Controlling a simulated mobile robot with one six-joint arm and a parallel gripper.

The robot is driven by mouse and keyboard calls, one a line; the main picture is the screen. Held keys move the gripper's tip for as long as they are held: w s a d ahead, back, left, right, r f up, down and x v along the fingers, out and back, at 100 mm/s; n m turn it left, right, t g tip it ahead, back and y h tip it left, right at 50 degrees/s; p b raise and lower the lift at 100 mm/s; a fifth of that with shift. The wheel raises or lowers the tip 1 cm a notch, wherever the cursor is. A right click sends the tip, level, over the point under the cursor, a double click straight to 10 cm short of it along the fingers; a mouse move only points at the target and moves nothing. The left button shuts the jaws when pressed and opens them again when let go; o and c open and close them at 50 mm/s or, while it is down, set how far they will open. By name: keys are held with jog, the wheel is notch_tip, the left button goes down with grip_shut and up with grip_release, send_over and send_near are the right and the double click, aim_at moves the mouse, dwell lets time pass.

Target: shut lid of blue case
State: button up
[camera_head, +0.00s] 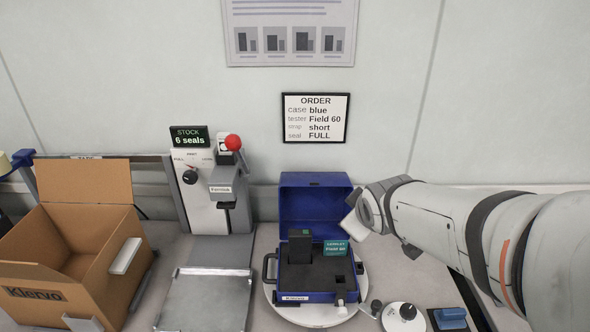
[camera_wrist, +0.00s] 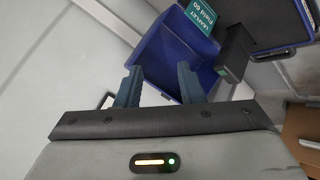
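The blue case (camera_head: 318,297) stands open on a round pale turntable (camera_head: 272,303), its lid (camera_head: 315,207) upright at the back. Its dark foam holds a dark tester (camera_head: 299,246) standing up and a teal leaflet (camera_head: 336,248). My gripper (camera_head: 352,222) is at the right edge of the lid; its fingertips are hidden there. In the wrist view, the two fingers of my gripper (camera_wrist: 158,78) are apart with nothing between them, in front of the lid (camera_wrist: 165,55). Whether they touch it cannot be told. The tester (camera_wrist: 236,55) and leaflet (camera_wrist: 200,17) also show there.
An open cardboard box (camera_head: 70,250) stands at the left. A press-like machine with a red knob (camera_head: 233,142) and a metal plate (camera_head: 205,300) is left of the case.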

jog(key=w+a+f+n+t+b, duration=0.1)
jog(key=w+n, duration=0.1)
jog(key=w+a+f+n+t+y+b, duration=0.1)
jog(key=w+a+n, duration=0.1)
jog(key=w+a+f+n+t+y+b, duration=0.1)
jog(key=w, duration=0.1)
jog(key=shift+w+a+n+b, duration=0.25)
jog(key=shift+a+n+b, duration=0.1)
jog(key=shift+a+n, duration=0.05)
jog(key=shift+c, duration=0.8)
jog(key=n+t+y+b, duration=0.2)
jog(key=n+y+b, duration=0.15)
jog(key=n, duration=0.25)
send_near(292, 181)
jog(key=w+f, duration=0.1)
jog(key=w, duration=0.1)
jog(key=shift+n+y, duration=0.25)
jog(key=shift+n, duration=0.05)
jog(key=x, duration=0.8)
jog(key=shift+a, duration=0.3)
jog(key=shift+c, duration=0.3)
grip_shut()
